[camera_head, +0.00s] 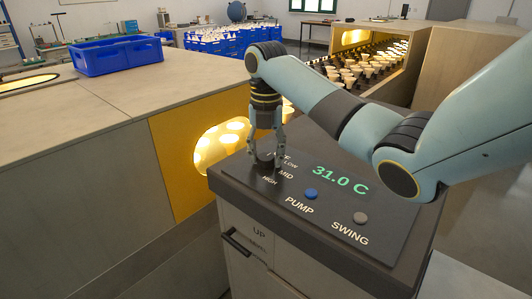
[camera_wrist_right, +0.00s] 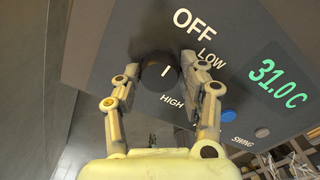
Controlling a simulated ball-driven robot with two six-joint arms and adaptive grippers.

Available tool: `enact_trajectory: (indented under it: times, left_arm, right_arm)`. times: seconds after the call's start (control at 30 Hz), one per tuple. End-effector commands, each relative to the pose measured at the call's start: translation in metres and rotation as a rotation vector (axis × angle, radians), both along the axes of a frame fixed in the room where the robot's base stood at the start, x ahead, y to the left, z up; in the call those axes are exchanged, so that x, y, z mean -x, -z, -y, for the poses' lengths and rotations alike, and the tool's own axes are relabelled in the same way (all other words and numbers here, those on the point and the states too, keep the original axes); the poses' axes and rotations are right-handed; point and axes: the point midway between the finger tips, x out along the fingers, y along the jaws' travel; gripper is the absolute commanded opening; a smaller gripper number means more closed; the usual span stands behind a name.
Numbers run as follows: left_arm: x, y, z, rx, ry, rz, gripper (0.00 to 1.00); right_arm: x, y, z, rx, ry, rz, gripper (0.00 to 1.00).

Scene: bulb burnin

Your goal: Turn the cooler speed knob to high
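The cooler's speed knob (camera_wrist_right: 158,71) is a round dark knob with a white pointer line, on the dark sloped panel (camera_head: 384,213). In the wrist view, OFF, LOW and HIGH are printed around it; the pointer line is not clearly on any of them. My right gripper (camera_head: 264,160) is down at the panel, with one finger on each side of the knob in the wrist view (camera_wrist_right: 159,63). Its fingers stand apart; whether they touch the knob is unclear. In the head view the gripper hides the knob. My left gripper is not in view.
The panel shows a green 31.0 C readout (camera_head: 340,179), a blue PUMP button (camera_head: 311,194) and a grey SWING button (camera_head: 360,218). A cabinet with a lit yellow opening (camera_head: 220,146) stands left of the panel. A blue crate (camera_head: 117,56) sits on top.

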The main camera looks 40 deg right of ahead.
Motion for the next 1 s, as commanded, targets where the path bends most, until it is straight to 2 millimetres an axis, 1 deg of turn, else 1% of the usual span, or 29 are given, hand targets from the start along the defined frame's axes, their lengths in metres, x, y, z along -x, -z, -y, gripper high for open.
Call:
enact_trajectory:
  times: [0.03, 0.23, 0.47, 0.67, 0.87, 1.0]
  left_arm:
    - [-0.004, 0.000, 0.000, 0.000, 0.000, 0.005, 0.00]
    - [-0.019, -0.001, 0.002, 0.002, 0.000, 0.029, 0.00]
    - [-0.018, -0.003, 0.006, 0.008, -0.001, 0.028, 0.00]
    - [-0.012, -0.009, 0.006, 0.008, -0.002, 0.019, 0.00]
    - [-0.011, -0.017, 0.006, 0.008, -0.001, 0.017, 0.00]
    - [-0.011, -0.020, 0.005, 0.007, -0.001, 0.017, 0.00]
  right_arm:
    - [0.000, 0.000, 0.000, 0.000, 0.000, 0.000, 0.34]
    - [0.000, 0.000, 0.000, -0.001, 0.000, 0.001, 0.08]
    - [0.000, -0.001, 0.000, -0.001, 0.016, 0.001, 0.07]
    - [0.000, -0.002, 0.000, 0.000, 0.094, 0.000, 0.07]
    - [0.000, -0.002, 0.001, 0.001, 0.244, 0.001, 0.07]
    - [0.000, -0.001, 0.001, 0.000, 0.374, 0.002, 0.07]
